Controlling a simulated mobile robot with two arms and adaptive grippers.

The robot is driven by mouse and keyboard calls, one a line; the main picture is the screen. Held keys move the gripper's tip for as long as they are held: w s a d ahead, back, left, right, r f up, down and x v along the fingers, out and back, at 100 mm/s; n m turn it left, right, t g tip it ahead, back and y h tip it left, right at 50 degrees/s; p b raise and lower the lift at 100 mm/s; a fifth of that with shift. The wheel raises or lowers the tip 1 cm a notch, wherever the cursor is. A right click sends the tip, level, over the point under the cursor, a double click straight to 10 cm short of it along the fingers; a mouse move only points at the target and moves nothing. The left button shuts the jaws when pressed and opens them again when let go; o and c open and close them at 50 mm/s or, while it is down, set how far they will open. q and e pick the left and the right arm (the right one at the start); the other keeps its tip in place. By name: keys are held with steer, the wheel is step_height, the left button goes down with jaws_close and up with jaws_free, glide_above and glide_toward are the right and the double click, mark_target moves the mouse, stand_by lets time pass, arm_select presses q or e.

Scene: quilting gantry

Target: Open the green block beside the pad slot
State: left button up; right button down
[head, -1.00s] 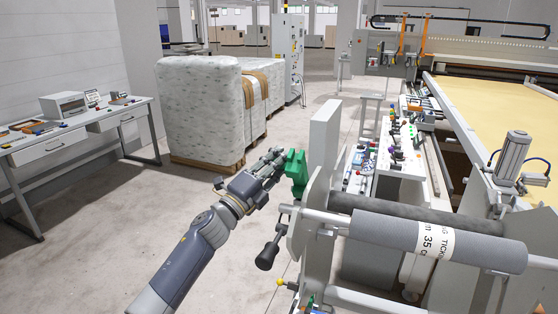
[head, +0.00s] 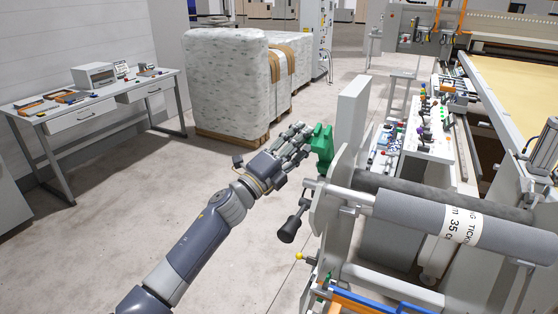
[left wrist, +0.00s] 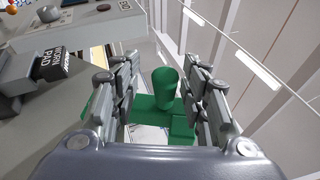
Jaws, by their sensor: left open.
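The green block (head: 322,147) sits at the left side of the grey roller stand, beside an upright pale panel. In the left wrist view the green block (left wrist: 160,128) shows a rounded upright knob on a flatter green base. My left gripper (head: 303,137) is open at the block. In the left wrist view its fingers (left wrist: 163,95) stand on both sides of the knob, with gaps showing. A dark block lettered "PAD" (left wrist: 52,62) is at the left of that view. My right gripper is not in view.
The stand carries a grey roll (head: 450,222) with a paper label. A black-handled crank (head: 290,228) hangs below my left gripper. A cluttered white bench (head: 432,150) stands behind the panel. Wrapped pallets (head: 228,85) and a side table (head: 80,118) stand left, with clear floor between.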

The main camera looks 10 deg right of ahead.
arm_select(q)
steer(key=v, duration=1)
steer(key=shift+w, duration=0.15)
steer(key=shift+f, duration=0.1)
